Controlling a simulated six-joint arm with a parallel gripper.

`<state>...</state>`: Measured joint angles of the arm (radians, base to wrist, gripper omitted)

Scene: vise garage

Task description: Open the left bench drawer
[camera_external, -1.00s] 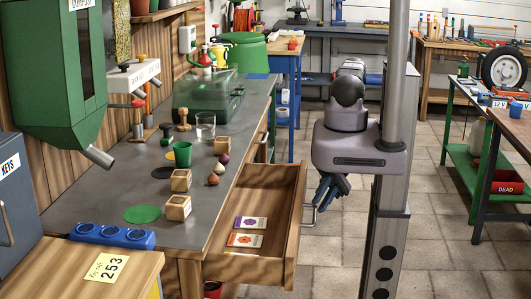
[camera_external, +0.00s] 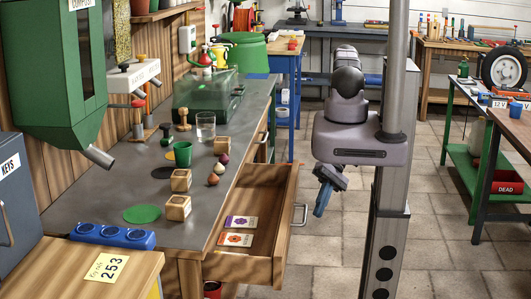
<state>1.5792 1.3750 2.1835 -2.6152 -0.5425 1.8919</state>
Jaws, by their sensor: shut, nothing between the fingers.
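The near drawer (camera_external: 265,268) of the wooden bench stands pulled out, with its inside showing. A purple seed packet (camera_external: 241,222) and an orange-red one (camera_external: 236,240) lie in it. Its metal handle (camera_external: 303,214) sticks out from the drawer front on the right. My gripper (camera_external: 321,205) hangs just right of the handle, pointing down, with a small gap between them in the picture. Its fingers are together and hold nothing. Another bench handle (camera_external: 262,139) shows farther back, on a front that looks closed.
The grey benchtop (camera_external: 120,190) carries wooden blocks (camera_external: 177,207), a green cup (camera_external: 182,154), a glass (camera_external: 206,125) and onion-like bulbs (camera_external: 213,179). My arm's column stands right of the drawer. Tiled floor (camera_external: 335,260) is clear between drawer and column.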

